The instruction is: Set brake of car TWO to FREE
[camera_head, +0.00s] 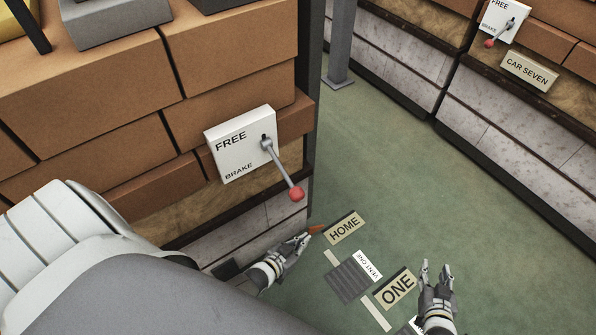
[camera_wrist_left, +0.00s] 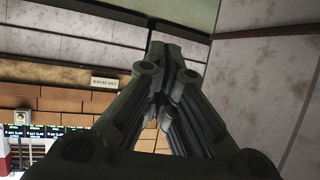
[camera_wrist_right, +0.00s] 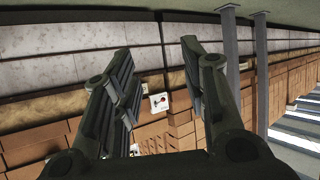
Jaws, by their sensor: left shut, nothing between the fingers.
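A white brake plate (camera_head: 226,160) with FREE at its top and BRAKE at its bottom is on the near brick car. Its grey lever (camera_head: 281,168) slants down to the right, toward the BRAKE end, and ends in a red knob (camera_head: 297,194). No number plate of this car shows in the head view. My left gripper (camera_head: 306,238) is shut and empty, below the knob and apart from it; its closed fingers (camera_wrist_left: 172,60) fill the middle of the left wrist view. My right gripper (camera_head: 436,270) is open and empty, low at the right; its spread fingers show in the right wrist view (camera_wrist_right: 160,75).
Across the green aisle stands another brick car with a CAR SEVEN sign (camera_head: 530,70) and its own brake plate (camera_head: 500,20). Floor signs read HOME (camera_head: 345,228), VENT ONE (camera_head: 368,266) and ONE (camera_head: 397,288). A grey post (camera_head: 340,45) stands beyond the near car.

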